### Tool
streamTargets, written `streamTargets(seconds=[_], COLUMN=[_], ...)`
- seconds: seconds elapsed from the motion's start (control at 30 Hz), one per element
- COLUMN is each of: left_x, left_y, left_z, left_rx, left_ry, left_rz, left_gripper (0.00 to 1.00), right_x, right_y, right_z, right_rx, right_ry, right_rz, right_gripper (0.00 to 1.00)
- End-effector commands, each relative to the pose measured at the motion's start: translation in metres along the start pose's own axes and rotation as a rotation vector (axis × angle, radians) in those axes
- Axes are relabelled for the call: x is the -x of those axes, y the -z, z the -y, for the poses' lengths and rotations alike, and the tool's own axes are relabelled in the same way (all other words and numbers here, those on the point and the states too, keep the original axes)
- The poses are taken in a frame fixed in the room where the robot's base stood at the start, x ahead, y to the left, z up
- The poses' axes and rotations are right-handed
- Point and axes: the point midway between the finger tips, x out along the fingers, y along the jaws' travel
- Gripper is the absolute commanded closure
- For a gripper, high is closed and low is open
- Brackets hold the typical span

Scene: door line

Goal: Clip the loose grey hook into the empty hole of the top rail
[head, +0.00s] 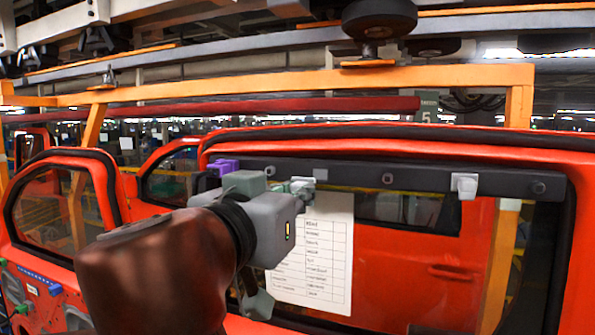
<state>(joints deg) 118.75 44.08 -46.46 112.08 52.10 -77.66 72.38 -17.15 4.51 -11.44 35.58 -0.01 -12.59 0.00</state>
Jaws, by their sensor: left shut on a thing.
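The dark top rail (425,178) runs along the top of the red door's window opening. My left gripper (290,188) is in front of its left half, shut on a small pale grey piece, seemingly the loose grey hook (303,186). The gripper and arm hide much of that piece. I cannot tell whether it touches the rail. A white-grey hook (465,186) sits on the rail at the right, and a purple clip (222,166) at the left end. Round fittings or holes (387,179) show along the rail; I cannot tell which is empty. My right gripper is not in view.
A printed white sheet (318,255) hangs below the rail, partly behind my gripper. The red door frame (580,240) bounds the right side. Another red door (60,215) stands at the left. An orange carrier beam (300,82) passes above. The rail's right half is unobstructed.

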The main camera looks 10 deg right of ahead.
Motion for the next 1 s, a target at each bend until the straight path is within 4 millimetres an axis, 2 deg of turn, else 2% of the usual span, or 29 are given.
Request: streamTargets(seconds=[0.03, 0.17, 0.7, 1.0], left_x=[0.002, 0.001, -0.046, -0.054], left_y=[0.007, 0.012, 0.013, 0.011], left_z=[-0.004, -0.007, -0.007, -0.007], left_rx=[0.000, 0.000, 0.001, 0.000], left_ry=[-0.004, -0.008, -0.006, -0.008], left_rz=[-0.007, -0.013, -0.012, -0.012], left_gripper=[1.00, 1.00, 1.00, 1.00], right_x=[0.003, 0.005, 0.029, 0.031], right_y=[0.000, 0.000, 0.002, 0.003], right_z=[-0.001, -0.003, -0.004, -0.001], right_rx=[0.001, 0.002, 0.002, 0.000], right_ry=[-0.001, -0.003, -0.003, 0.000], right_rz=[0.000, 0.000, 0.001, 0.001], right_gripper=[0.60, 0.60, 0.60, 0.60])
